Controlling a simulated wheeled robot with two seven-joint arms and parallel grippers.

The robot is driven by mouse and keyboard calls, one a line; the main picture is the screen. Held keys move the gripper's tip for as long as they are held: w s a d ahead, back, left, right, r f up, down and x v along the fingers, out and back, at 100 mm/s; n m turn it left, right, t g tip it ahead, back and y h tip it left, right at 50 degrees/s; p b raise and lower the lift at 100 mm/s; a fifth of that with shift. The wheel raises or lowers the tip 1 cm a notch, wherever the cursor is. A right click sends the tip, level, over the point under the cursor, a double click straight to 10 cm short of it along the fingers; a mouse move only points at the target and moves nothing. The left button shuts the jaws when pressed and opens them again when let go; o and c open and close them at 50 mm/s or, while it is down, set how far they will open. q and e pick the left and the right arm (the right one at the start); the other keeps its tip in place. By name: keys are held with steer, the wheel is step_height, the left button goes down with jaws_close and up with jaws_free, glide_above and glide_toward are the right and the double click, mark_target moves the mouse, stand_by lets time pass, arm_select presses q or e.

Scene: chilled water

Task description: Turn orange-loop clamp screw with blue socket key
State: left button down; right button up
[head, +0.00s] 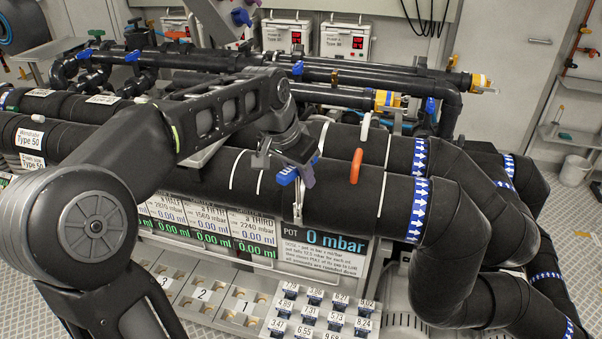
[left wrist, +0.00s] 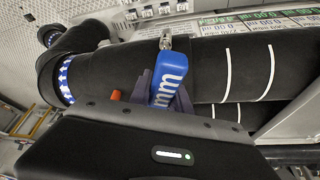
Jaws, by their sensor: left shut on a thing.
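My left gripper (head: 298,172) is shut on the blue socket key (head: 287,176), in front of the thick black pipe (head: 390,205). In the left wrist view the key's blue handle (left wrist: 168,78), marked "mm", sits between the dark fingers of my left gripper (left wrist: 163,92). Its metal end (left wrist: 166,40) points away past the pipe's edge. An orange loop (head: 356,165) stands on the pipe, right of the gripper and apart from it; a bit of orange (left wrist: 116,95) shows beside the fingers in the wrist view. I cannot make out a clamp screw or any contact with it. My right gripper is not in view.
A white loop (head: 365,127) stands on the pipe behind. A "0 mbar" panel (head: 325,250) and a tray of numbered blocks (head: 318,312) lie below the pipe. Blue-handled valves (head: 298,68) and more pipes fill the back. Open floor shows at the right.

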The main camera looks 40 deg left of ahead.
arm_select(q)
steer(key=shift+m, duration=0.5)
steer(key=shift+d+m+h, duration=0.1)
steer(key=shift+m+h, duration=0.3)
steer(key=shift+m, duration=0.2)
steer(key=shift+m+p, duration=0.3)
steer(key=shift+m, duration=0.4)
steer(key=shift+h, duration=0.3)
steer(key=shift+d+m+g, duration=0.1)
steer(key=shift+m+g, duration=0.2)
steer(key=shift+m, duration=0.3)
